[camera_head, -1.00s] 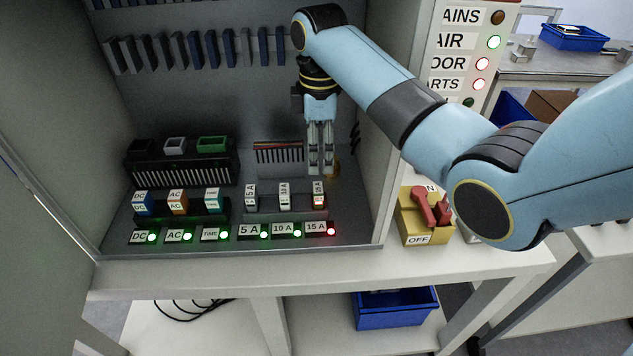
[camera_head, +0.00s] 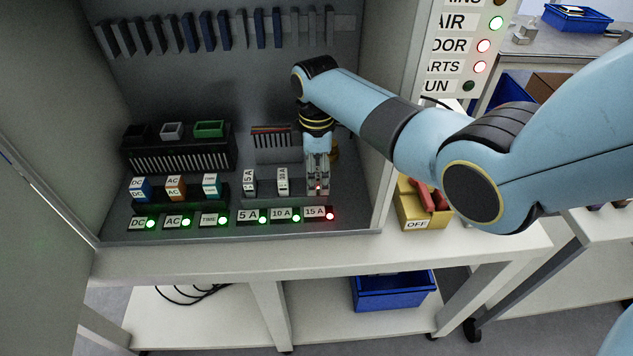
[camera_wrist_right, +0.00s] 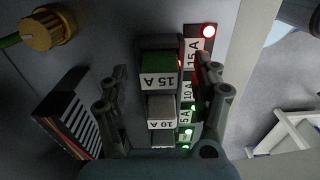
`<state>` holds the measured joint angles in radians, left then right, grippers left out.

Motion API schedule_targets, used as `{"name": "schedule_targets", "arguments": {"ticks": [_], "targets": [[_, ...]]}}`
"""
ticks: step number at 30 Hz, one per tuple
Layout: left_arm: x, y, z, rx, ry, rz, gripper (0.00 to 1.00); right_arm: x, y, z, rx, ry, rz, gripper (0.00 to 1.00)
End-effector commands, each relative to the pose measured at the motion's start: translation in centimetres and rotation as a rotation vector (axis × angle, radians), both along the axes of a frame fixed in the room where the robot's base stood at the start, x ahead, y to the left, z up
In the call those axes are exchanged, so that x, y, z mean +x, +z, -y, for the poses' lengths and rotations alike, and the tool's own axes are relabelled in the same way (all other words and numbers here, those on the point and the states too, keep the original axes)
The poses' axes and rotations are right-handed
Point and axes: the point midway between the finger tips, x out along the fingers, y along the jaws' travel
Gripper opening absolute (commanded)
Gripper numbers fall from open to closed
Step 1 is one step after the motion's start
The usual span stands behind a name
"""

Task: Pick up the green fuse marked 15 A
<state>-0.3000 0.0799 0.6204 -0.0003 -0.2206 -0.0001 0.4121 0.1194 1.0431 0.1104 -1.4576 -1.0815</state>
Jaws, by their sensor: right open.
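The green fuse marked 15 A (camera_wrist_right: 157,66) stands upright in its place in the right wrist view, its white label facing the camera. In the head view it is hidden behind my right gripper (camera_head: 318,186), which hangs pointing down over the 15 A place. In the wrist view my right gripper (camera_wrist_right: 158,80) is open, one finger on each side of the fuse. I cannot tell whether either finger touches it. The grey 10 A fuse (camera_wrist_right: 161,110) stands close beside it. The 15 A label (camera_head: 315,212) has a red light. My left gripper is not in view.
The 10 A fuse (camera_head: 283,181) and 5 A fuse (camera_head: 250,182) stand left of the gripper. A slotted block with coloured strips (camera_head: 271,140) is behind. The cabinet's side wall (camera_head: 383,170) is close on the right. A brass knob (camera_wrist_right: 48,30) shows in the wrist view.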

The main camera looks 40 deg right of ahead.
Motion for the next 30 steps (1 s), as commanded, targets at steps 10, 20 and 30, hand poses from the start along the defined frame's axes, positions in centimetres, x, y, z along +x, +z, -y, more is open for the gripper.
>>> {"name": "schedule_targets", "arguments": {"ticks": [10,20,30], "targets": [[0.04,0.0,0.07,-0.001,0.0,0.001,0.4,0.01,-0.03,0.0,0.0,0.0,0.0,0.47],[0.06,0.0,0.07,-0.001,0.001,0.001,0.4,0.02,-0.01,0.01,-0.001,0.0,0.001,0.13],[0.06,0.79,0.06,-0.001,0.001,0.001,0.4,0.01,0.69,-0.02,0.0,-0.002,0.0,0.13]]}}
